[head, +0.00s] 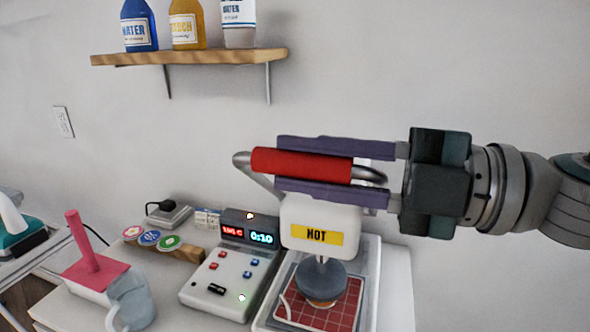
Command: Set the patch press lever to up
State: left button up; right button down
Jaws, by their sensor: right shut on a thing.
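The patch press (320,221) stands on the white table at the lower right of the head view, with a yellow HOT label on its white head. Its lever has a red grip (300,164) on a grey bar and is raised above the head. My right gripper (279,166) comes in from the right and is shut on the red grip, one purple finger above it and one below. A dark round pressing part (320,280) hangs under the head over a red gridded pad (339,309). Whether it touches the pad is unclear. My left gripper is not in view.
A control box (229,279) with lit displays stands left of the press. Further left are a clear jug (133,299), a pink-handled tool (87,260) and round patches (149,238) on a wooden holder. A wall shelf (190,57) holds bottles above.

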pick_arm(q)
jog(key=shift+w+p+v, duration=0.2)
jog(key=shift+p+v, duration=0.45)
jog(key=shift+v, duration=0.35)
pick_arm(e)
jog(key=w+d+r+m, duration=0.1)
jog(key=w+r+m, duration=0.3)
jog(key=shift+w+d, duration=0.3)
jog(key=c, duration=0.7)
grip_release()
jog(key=shift+w, duration=0.1)
jog(key=shift+o, duration=0.2)
